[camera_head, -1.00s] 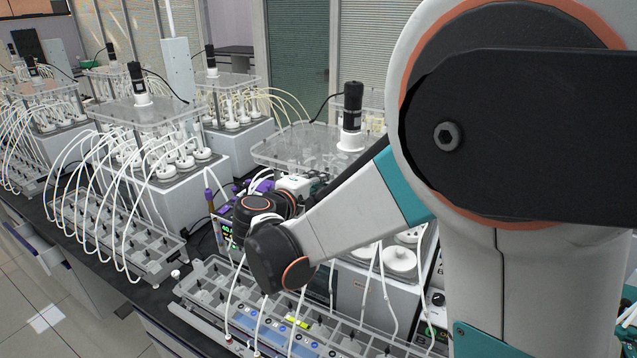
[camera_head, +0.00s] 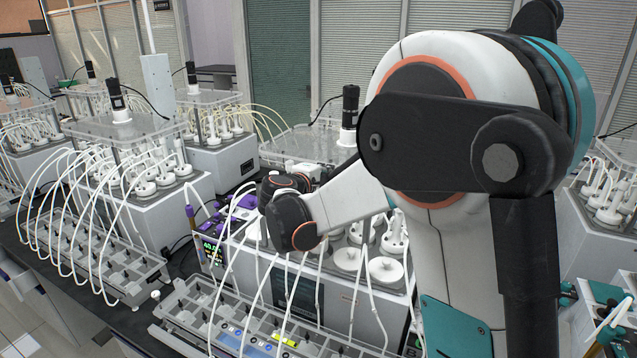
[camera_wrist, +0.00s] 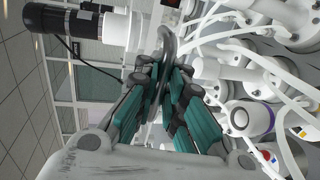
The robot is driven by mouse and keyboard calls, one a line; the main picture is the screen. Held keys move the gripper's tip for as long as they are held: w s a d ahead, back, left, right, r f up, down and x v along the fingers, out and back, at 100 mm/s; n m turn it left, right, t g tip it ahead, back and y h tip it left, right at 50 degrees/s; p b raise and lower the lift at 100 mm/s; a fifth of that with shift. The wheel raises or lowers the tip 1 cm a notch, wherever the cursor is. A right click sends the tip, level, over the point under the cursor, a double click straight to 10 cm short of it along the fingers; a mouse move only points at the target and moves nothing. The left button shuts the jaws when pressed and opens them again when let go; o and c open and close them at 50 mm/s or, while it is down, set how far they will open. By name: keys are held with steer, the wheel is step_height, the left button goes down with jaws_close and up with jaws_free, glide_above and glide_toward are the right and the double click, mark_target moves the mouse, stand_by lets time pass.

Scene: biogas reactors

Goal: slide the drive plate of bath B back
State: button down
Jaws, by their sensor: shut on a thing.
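The drive plate (camera_head: 285,148) is a clear sheet on the nearest bath (camera_head: 330,300), which I take to be bath B; no letter is readable. A black stirring motor (camera_head: 350,105) stands upright on the plate; it also shows at the upper left of the wrist view (camera_wrist: 85,24). White-capped bottles (camera_head: 385,270) stand uncovered in front of the plate. In the wrist view my gripper (camera_wrist: 163,68) is closed around a curved grey handle (camera_wrist: 170,38). In the head view my arm hides the fingertips and the handle.
A grey tray (camera_head: 190,300) with several compartments lies in front of the bath, with white tubes running above it. A purple-trimmed unit (camera_head: 212,250) with a lit display stands at the bath's left. Another bath (camera_head: 140,210) with tubes stands further left.

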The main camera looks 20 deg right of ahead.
steer(key=c, duration=1.7)
jaws_free()
steer(key=v, duration=1.2)
